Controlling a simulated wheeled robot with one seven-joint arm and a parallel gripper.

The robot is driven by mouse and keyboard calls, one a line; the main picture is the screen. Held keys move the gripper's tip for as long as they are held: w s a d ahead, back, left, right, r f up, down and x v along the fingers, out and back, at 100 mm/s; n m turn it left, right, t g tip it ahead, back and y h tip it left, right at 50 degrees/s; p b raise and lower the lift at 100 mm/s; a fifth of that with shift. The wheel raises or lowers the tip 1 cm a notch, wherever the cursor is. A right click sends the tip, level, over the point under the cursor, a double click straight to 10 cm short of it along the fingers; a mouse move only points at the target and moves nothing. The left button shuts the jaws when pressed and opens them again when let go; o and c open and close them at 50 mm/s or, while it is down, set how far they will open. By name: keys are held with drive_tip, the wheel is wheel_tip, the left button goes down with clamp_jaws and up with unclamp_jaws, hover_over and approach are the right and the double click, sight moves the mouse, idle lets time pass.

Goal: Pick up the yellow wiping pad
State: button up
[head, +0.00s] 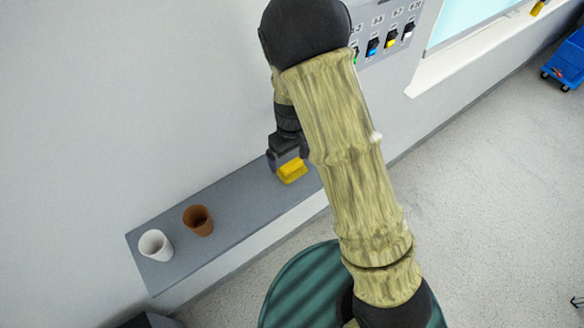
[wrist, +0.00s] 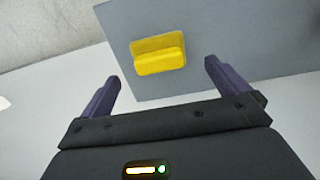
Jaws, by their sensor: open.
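The yellow wiping pad (head: 292,170) lies on the grey shelf (head: 235,222) against the wall, towards the shelf's right part. In the wrist view the pad (wrist: 158,55) is a yellow block with a raised ridge, ahead of my fingers and near the middle between them. My gripper (wrist: 162,88) is open, with two dark purple fingers spread apart and nothing between them. In the head view my gripper (head: 284,155) is just above and beside the pad, partly hidden by my arm. I cannot tell the exact height gap.
A brown cup (head: 198,220) and a white cup (head: 155,245) stand on the left part of the shelf. A switch panel (head: 385,40) is on the wall above right. A blue cart (head: 566,60) is far right. The floor to the right is mostly clear.

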sight(292, 164)
drive_tip(key=shift+d+f+p, duration=0.1)
drive_tip(key=shift+f+p, duration=0.4)
drive_tip(key=shift+f, duration=0.1)
drive_tip(key=shift+w+f+p, duration=0.1)
drive_tip(key=shift+f+p, duration=0.55)
drive_tip(key=shift+f, duration=1.35)
drive_tip(key=c, duration=1)
